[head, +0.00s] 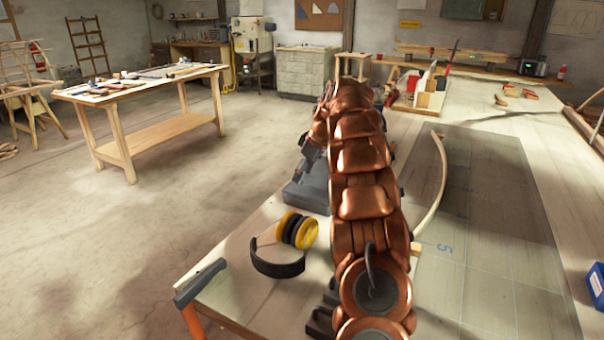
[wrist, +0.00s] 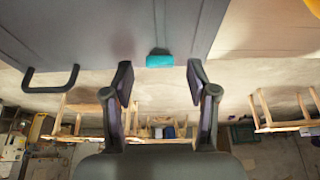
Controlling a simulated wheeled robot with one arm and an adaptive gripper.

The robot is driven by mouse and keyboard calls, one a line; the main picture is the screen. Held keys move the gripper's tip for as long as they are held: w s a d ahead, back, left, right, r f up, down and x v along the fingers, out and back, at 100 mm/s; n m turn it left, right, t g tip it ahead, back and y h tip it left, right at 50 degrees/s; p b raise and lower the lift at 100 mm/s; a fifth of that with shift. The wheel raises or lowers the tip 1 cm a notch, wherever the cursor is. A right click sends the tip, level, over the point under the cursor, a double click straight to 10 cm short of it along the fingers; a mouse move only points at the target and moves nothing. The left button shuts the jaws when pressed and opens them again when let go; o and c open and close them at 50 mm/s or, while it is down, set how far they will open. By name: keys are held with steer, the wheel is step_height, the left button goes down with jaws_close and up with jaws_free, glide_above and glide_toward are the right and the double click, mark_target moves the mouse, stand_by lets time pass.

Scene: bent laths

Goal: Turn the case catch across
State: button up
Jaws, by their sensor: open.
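The grey case (head: 305,196) lies on the near bench, partly hidden behind my arm in the head view. In the wrist view the case (wrist: 110,25) fills the upper left, and its dark handle (wrist: 50,80) sticks out at the left. The teal catch (wrist: 160,61) is on the case's edge, its longer side running left to right in the picture. My gripper (wrist: 160,82) is open, with one finger on each side of the catch in the picture and a gap on both sides. In the head view my gripper (head: 308,160) is just above the case, mostly hidden.
Yellow-and-black ear defenders (head: 298,230) lie on the bench near the case. A bent lath (head: 436,185) stands right of my arm by a dark numbered board (head: 480,210).

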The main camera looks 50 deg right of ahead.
steer(key=shift+w+f, duration=0.2)
steer(key=shift+f, duration=0.3)
jaws_close()
